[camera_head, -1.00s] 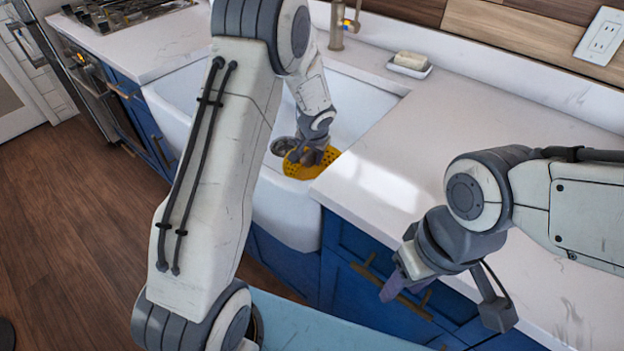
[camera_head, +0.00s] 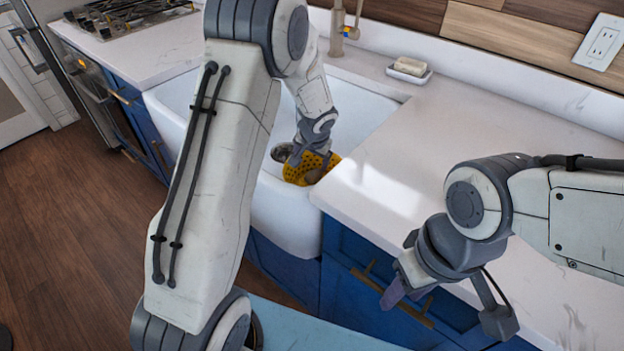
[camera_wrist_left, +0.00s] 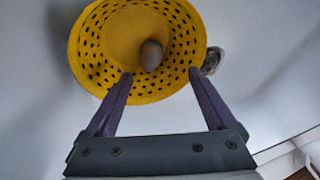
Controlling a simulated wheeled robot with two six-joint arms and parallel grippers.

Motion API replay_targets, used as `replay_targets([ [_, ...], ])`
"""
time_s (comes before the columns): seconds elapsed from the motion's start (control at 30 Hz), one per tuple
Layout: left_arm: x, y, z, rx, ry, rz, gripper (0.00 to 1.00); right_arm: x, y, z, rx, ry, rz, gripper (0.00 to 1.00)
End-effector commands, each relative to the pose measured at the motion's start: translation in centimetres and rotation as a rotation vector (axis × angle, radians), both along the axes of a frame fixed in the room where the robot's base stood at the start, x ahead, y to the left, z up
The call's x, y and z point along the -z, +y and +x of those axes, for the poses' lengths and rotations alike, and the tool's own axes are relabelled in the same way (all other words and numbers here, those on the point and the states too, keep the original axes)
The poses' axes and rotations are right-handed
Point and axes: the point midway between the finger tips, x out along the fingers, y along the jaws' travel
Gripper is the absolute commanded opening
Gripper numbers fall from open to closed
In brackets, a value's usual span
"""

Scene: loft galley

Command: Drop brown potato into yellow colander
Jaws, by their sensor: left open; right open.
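The yellow colander (camera_head: 297,173) sits in the white sink. It also shows in the left wrist view (camera_wrist_left: 100,38), with round holes in its wall. The brown potato (camera_wrist_left: 151,54) is inside the colander, near its wall. In the head view the potato (camera_head: 313,176) shows only partly beside my gripper. My left gripper (camera_head: 309,163) is at the colander. In the left wrist view its two fingers (camera_wrist_left: 160,73) are spread apart, with nothing held between them. My right gripper (camera_head: 390,295) is over the front of the blue cabinets, away from the colander, and holds nothing visible.
The white sink (camera_head: 365,105) has a drain (camera_head: 281,152) beside the colander and a faucet (camera_head: 338,35) behind. A soap dish (camera_head: 409,73) stands on the white counter (camera_head: 480,130). The counter right of the sink is mostly clear.

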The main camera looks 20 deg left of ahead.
Motion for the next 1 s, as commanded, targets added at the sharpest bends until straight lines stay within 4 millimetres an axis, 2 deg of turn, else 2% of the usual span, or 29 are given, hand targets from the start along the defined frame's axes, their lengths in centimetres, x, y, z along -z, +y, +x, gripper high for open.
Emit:
replay_targets([
  [0.03, -1.3, -0.3, -0.3, 0.001, -0.004, 0.000, 0.89, -0.4, 0.0, 0.0, 0.000, 0.000, 0.000, 0.47],
  [0.2, -4.5, -0.9, -1.4, 0.002, -0.005, 0.000, 0.89, -0.9, 0.0, 0.0, 0.000, 0.000, 0.000, 0.47],
  [0.4, -6.8, -1.4, -2.4, 0.000, -0.002, -0.001, 0.89, -1.2, 0.0, 0.0, 0.000, 0.000, 0.000, 0.47],
  [0.9, -7.4, -1.5, -2.7, 0.001, 0.000, -0.001, 0.89, -1.2, 0.0, 0.0, 0.000, 0.000, 0.000, 0.47],
  [1.0, -7.9, -1.5, -2.7, 0.000, -0.001, 0.000, 0.89, -1.8, 0.0, 0.0, 0.000, 0.000, 0.000, 0.47],
])
